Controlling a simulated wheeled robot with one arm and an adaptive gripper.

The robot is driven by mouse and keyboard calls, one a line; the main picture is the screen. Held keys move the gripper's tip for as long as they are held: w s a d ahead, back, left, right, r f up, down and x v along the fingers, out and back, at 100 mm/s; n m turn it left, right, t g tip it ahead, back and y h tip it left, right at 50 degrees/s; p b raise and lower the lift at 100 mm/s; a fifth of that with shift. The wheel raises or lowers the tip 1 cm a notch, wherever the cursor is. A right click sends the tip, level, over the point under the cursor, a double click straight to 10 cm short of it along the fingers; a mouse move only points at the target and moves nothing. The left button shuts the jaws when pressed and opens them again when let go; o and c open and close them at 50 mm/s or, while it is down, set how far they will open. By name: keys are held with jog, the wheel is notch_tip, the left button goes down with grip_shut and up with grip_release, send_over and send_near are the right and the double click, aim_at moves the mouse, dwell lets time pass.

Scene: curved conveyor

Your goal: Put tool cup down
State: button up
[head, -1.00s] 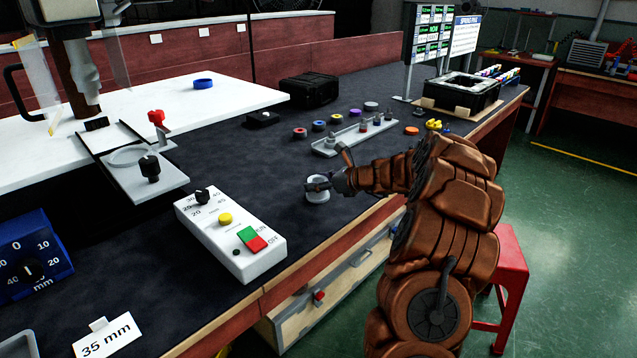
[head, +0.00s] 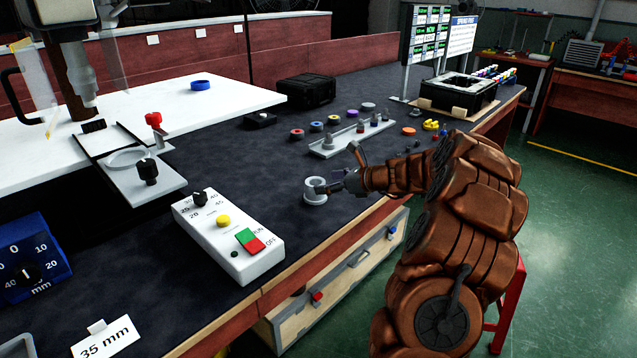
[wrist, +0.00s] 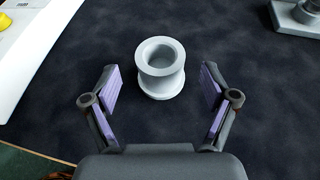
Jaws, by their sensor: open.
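The tool cup (head: 315,191) is a small light-grey cup with a wider base. It stands upright on the dark bench mat, near the front edge. In the wrist view the cup (wrist: 160,68) stands ahead of and between the open fingers, touching neither, and its opening looks empty. My gripper (head: 352,170) is just to the right of the cup.
A white control box (head: 228,236) with coloured buttons lies to the left of the cup. A grey rack (head: 352,137) with small pegs lies behind my gripper, with several coloured rings near it. A black case (head: 305,90) stands farther back. The mat around the cup is clear.

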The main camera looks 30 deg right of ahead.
jog(key=v, duration=0.7)
jog(key=shift+s+r, duration=0.1)
jog(key=shift+s, duration=0.05)
jog(key=s+a+n+g+y, duration=0.1)
jog(key=a+n, duration=0.3)
jog(key=a, duration=0.4)
jog(key=s+a+n+g+y, duration=0.1)
jog(key=s+a+n+g, duration=0.1)
jog(key=a, duration=0.7)
jog(key=s+a+n+g, duration=0.2)
jog(key=a+n+g, duration=0.2)
jog(key=a, duration=0.5)
jog(key=shift+s+r+n+y, duration=0.3)
jog(key=shift+r+n+y, duration=0.1)
jog(key=shift+n, duration=0.4)
jog(key=s+a+f+n+g+h, duration=0.2)
jog(key=s+a+n+g, duration=0.3)
jog(key=s+a+n, duration=0.65)
jog(key=s+d+f+n+g+h, duration=0.1)
jog(key=s+d+n+h, duration=0.1)
jog(key=s, duration=0.8)
jog(key=s+d+f+n+g+h, duration=0.2)
jog(key=s+n+h, duration=0.2)
jog(key=s, duration=0.6)
jog(key=shift+s+d+n+h, duration=0.3)
jog(key=shift+d+n, duration=0.05)
jog(key=shift+n, duration=0.6)
jog(key=shift+f, duration=0.1)
